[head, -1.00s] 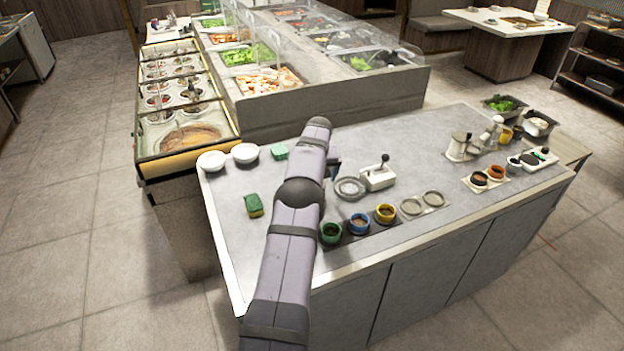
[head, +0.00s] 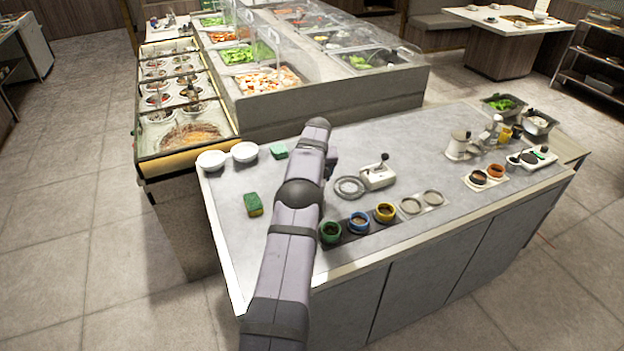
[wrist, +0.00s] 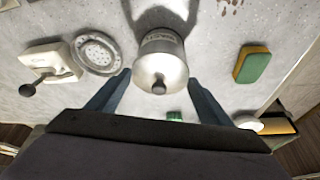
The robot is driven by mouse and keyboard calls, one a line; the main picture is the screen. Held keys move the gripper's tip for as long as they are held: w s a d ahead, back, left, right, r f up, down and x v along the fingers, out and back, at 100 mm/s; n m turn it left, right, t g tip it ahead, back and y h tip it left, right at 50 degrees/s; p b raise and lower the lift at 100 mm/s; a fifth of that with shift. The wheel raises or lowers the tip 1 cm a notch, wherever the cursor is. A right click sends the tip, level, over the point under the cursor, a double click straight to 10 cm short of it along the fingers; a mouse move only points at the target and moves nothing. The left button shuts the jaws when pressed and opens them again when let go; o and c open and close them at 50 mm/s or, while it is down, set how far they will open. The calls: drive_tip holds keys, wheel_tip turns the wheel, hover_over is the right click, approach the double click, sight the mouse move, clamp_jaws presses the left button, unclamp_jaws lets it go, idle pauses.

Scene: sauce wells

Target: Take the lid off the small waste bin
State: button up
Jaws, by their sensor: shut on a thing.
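The line between lid and body is unclear, so I cannot tell whether the lid is seated or raised. In the head view my arm hides the bin; only a dark bit of my gripper (head: 332,163) shows past the arm.
A grey ring-shaped dish (head: 350,188) and a white lever device (head: 378,177) stand close on the right. Green, blue and yellow cups (head: 358,222) line the front. A yellow-green sponge (head: 253,204), a green block (head: 279,152) and white bowls (head: 244,152) are left.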

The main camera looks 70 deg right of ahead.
wheel_tip(320, 180, up, 10)
drive_tip(key=p, duration=0.2)
drive_tip(key=shift+f, duration=0.15)
drive_tip(key=w+a+f+n+b, duration=0.1)
drive_tip(key=w+a+f+b, duration=0.25)
drive_tip(key=w, duration=0.45)
drive_tip(key=w+a+f+n+b, duration=0.2)
drive_tip(key=w+a+f+b, duration=0.15)
drive_tip(key=w, duration=0.35)
drive_tip(key=s+m+g, duration=0.1)
drive_tip(key=m, duration=0.3)
drive_tip(key=s+m+g, duration=0.1)
drive_tip(key=s+m, duration=0.1)
drive_tip(key=m, duration=0.2)
drive_tip(key=s+f+m+g, duration=0.1)
drive_tip(key=s+m, duration=0.1)
drive_tip(key=m, duration=0.1)
drive_tip(key=shift+d+f+m+h, duration=0.1)
drive_tip(key=shift+d+m+h, duration=0.2)
drive_tip(key=shift+d+m, duration=0.1)
